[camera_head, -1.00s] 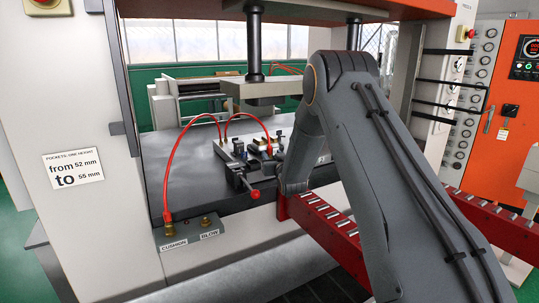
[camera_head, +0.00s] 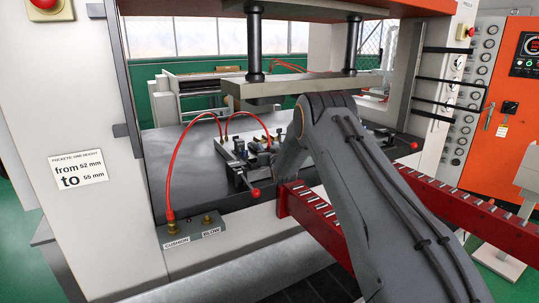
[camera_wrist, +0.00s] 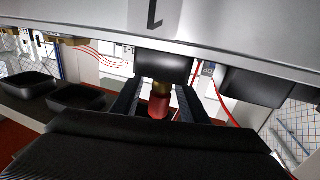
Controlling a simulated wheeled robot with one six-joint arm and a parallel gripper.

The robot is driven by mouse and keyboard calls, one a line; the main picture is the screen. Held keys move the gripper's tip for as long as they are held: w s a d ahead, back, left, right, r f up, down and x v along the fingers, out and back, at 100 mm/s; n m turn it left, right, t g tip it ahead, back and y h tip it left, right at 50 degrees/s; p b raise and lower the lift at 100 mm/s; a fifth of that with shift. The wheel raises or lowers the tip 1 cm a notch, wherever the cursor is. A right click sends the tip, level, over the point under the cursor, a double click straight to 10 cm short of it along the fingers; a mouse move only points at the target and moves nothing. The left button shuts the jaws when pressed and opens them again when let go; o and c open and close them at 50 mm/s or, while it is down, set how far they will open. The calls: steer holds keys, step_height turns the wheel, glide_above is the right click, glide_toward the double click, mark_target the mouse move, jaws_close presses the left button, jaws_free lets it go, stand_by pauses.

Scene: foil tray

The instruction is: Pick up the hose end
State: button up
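In the wrist view, a short red piece with a brass collar (camera_wrist: 159,105), which looks like the hose end, stands between the two dark fingers of my gripper (camera_wrist: 162,98). Narrow gaps show on both sides of it, so the fingers look open around it. In the head view my arm hides the gripper tips and this piece. A red hose (camera_head: 172,165) runs from the brass fitting marked CUSHION up to the tooling on the press table. A second red hose (camera_head: 241,112) arches over the tooling.
The dark press table (camera_head: 190,150) lies under the raised press plate (camera_head: 262,88). Clamps with red knobs sit near its front edge. A red roller rail (camera_head: 450,204) is to the right of my arm. In the wrist view a dark cylinder (camera_wrist: 163,65) is just above the brass collar.

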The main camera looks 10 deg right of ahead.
jaws_close()
